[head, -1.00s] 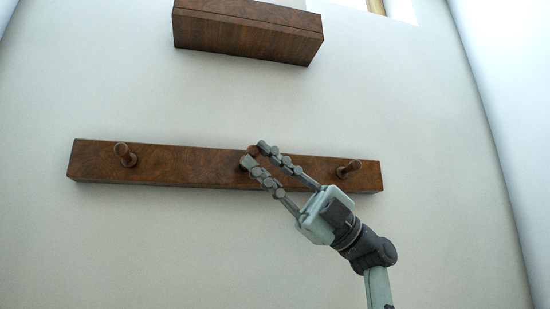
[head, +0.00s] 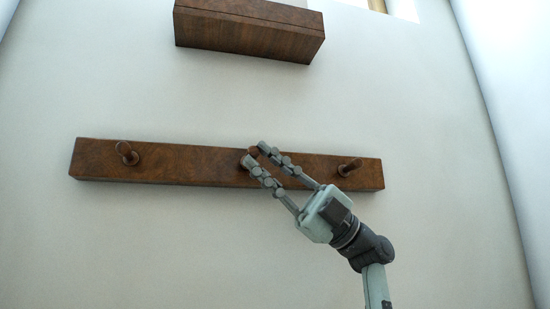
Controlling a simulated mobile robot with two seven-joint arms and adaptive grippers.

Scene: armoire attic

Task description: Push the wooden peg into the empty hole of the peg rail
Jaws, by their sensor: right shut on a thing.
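The peg rail (head: 205,164) is a long dark-brown wooden board on the white wall. One peg (head: 126,152) sticks out near its left end and another peg (head: 350,166) near its right end. My right gripper (head: 254,154) is in front of the rail's middle, its two fingers closed on a wooden peg (head: 253,151). Only a small brown part of this peg shows between the fingertips. The fingers hide the hole, and I cannot tell how deep the peg sits. My left gripper is not in view.
A dark wooden box or shelf (head: 248,35) is on the wall above the rail. The wall (head: 170,90) between them is bare, and so is the wall below the rail. A corner with another wall (head: 505,70) is at the right.

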